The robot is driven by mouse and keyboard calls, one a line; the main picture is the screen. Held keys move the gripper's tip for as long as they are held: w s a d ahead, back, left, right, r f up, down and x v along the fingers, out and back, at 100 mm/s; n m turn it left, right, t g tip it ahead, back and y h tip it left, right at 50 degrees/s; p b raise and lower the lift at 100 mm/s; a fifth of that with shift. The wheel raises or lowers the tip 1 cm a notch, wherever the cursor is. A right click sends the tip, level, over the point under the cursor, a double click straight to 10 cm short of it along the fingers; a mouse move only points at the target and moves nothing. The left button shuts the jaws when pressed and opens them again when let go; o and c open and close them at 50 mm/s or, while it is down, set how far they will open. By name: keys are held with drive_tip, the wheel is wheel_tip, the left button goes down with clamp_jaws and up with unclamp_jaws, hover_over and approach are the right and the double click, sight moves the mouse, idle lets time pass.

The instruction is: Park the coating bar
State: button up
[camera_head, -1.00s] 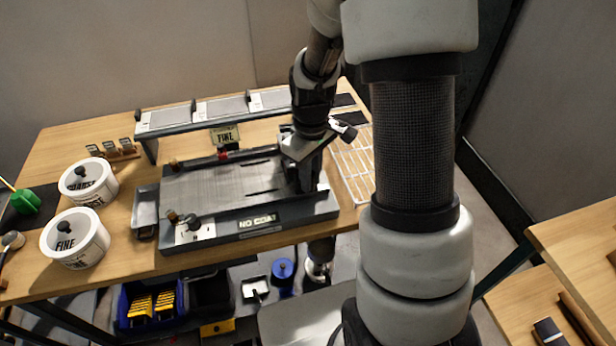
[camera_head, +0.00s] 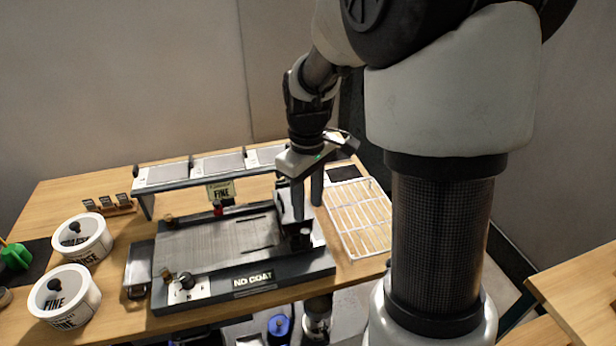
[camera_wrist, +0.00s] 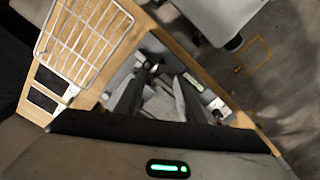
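The coater (camera_head: 215,245) is a grey flat-bed machine on the wooden bench, with a "NO COAT" display (camera_head: 253,279) on its front. A dark upright block with bright metal faces (camera_head: 291,228) stands at the right end of its bed. I cannot tell whether this holds the coating bar, and no separate bar is clear. My gripper (camera_head: 307,205) points down over that right end, its two fingers apart. In the wrist view my gripper (camera_wrist: 158,105) has its fingers spread, with grey machine parts below and between them. Contact is not clear, and nothing is visibly held.
A white wire rack (camera_head: 360,218) lies right of the coater. A raised shelf with grey plates (camera_head: 215,166) and a "FINE" sign (camera_head: 221,192) stand behind. Two white lidded tubs (camera_head: 66,297) stand at the left. The bench front edge is close to the coater.

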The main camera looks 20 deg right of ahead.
wheel_tip(320, 180, up, 7)
drive_tip(key=shift+f, duration=0.2)
idle(0.4)
drive_tip(key=s+a+r+m+t+p, duration=0.3)
drive_tip(key=s+r, duration=0.9)
drive_tip(key=s, duration=0.4)
drive_tip(key=m+t+p, duration=0.1)
drive_tip(key=m+t, duration=0.1)
drive_tip(key=m, duration=0.1)
drive_tip(key=shift+t, duration=0.3)
drive_tip(key=shift+a, duration=0.1)
idle(0.5)
